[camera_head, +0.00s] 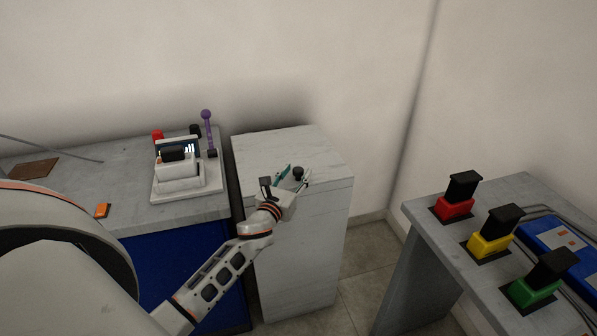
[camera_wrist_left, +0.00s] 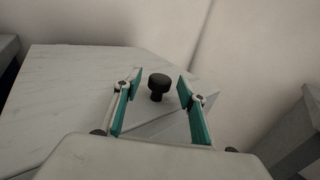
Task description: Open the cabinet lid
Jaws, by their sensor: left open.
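The white marbled cabinet (camera_head: 318,240) stands against the back wall, and its lid (camera_head: 272,145) lies flat on top, closed. A black round knob (camera_head: 298,173) stands up on the lid near its front; it also shows in the left wrist view (camera_wrist_left: 158,82). My left gripper (camera_head: 294,176) is open at the front of the lid. In the left wrist view its teal-padded fingers (camera_wrist_left: 158,90) stand on either side of the knob, apart from it. The knob appears slightly beyond or level with the fingertips; the exact depth is hard to tell. My right gripper is not in view.
On the left, a grey-topped blue bench (camera_head: 60,185) holds a white device (camera_head: 180,175) with a purple lever (camera_head: 207,125). On the right, a grey table (camera_head: 430,222) carries red (camera_head: 455,207), yellow (camera_head: 491,238) and green (camera_head: 535,288) blocks with black tops. Floor shows between cabinet and table.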

